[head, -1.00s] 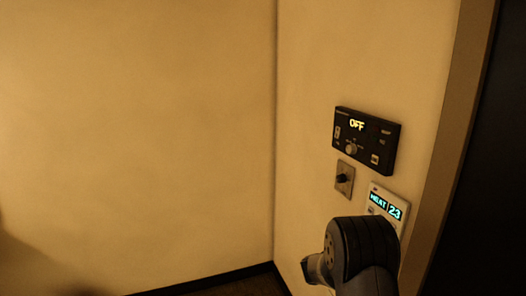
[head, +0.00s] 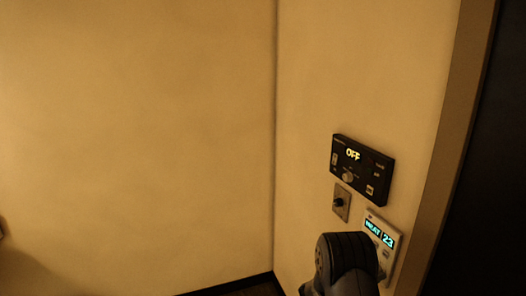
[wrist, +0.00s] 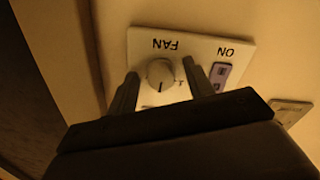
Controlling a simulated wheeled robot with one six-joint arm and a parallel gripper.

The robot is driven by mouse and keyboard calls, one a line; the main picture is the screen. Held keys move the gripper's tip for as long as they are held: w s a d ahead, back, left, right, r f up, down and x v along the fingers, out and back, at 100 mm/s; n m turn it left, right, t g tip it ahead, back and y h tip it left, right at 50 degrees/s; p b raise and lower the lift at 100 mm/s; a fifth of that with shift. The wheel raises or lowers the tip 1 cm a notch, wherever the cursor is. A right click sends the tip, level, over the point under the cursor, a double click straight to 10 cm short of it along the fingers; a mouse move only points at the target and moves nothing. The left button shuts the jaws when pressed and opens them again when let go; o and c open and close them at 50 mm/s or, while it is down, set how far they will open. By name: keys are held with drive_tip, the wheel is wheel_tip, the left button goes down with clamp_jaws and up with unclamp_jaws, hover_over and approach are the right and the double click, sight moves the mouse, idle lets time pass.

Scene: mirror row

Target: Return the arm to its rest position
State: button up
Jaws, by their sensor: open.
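My gripper (wrist: 161,90) shows in the wrist view with its two fingers apart, one on each side of a round white knob (wrist: 160,74). I cannot tell whether the fingers touch the knob, and nothing is seen gripped. The knob sits on a pale plate (wrist: 200,48) marked FAN and ON, upside down in this view, with a purple-grey switch (wrist: 221,72) beside it. In the head view my dark arm stands at the lower right, in front of the wall; the gripper's fingers and the FAN plate are hidden there.
On the right wall are a black panel (head: 376,165) reading OFF, a small plate with a dark knob (head: 341,202), and a white thermostat (head: 391,247) reading HEAT 23, close by my arm. A dark opening (head: 485,180) lies at far right. The left wall (head: 130,130) is bare.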

drive_tip(key=b+v, duration=0.3)
drive_tip(key=v, duration=0.7)
drive_tip(key=shift+a, duration=0.2)
drive_tip(key=shift+s+r, duration=0.1)
